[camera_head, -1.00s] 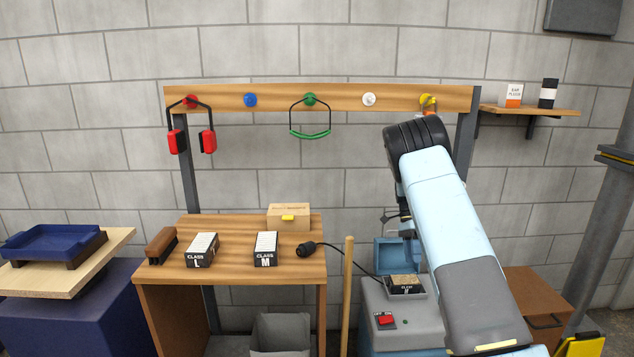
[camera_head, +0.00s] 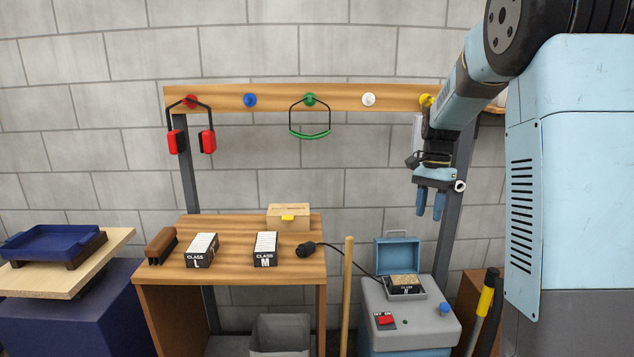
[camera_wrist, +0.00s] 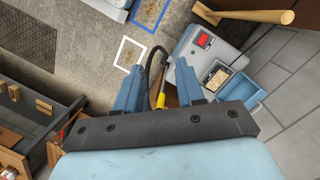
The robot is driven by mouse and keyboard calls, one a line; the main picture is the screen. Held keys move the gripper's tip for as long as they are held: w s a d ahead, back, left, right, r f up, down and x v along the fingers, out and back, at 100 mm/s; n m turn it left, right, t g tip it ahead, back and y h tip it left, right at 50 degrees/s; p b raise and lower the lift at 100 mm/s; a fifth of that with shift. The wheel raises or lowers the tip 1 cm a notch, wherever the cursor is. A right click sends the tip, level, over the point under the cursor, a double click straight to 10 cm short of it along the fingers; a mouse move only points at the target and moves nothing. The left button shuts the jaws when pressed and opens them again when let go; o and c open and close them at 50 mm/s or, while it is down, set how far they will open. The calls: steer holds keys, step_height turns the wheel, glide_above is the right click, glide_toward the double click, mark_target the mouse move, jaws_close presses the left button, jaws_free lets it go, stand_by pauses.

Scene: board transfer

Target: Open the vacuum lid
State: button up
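The grey vacuum (camera_head: 430,328) stands right of the bench with a red OFF/ON switch (camera_head: 385,320) on top. Its blue lid (camera_head: 397,254) stands upright at the back of an opening, so it is open. A black-sided cartridge with a tan top (camera_head: 405,285) sits in the opening. The wrist view also shows the vacuum (camera_wrist: 206,48), lid (camera_wrist: 243,92) and cartridge (camera_wrist: 217,77). My gripper (camera_head: 430,208) is raised above and right of the lid, apart from it, fingers pointing down. In the wrist view its two blue fingers (camera_wrist: 159,75) are apart with nothing held.
A blue knob (camera_head: 444,308) is on the vacuum's right side. A black cable runs from the vacuum to a plug (camera_head: 306,249) on the bench. A wooden pole (camera_head: 347,295) stands left of the vacuum. A yellow-and-black handle (camera_head: 486,295) stands to its right.

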steer(key=s+a+r+n+t, duration=0.15)
steer(key=s+r, duration=0.25)
steer(key=s, duration=0.4)
steer(key=s+a+r+n+t, duration=0.1)
steer(key=s+r+n+t, duration=0.15)
steer(key=s+r, duration=0.35)
steer(key=s+a+f+n+t, duration=0.2)
steer(key=s+n, duration=0.3)
steer(key=s, duration=1)
steer(key=shift+s+a+n+t+h, duration=0.15)
steer(key=shift+s+n+t+h, duration=0.2)
steer(key=shift+t, duration=0.45)
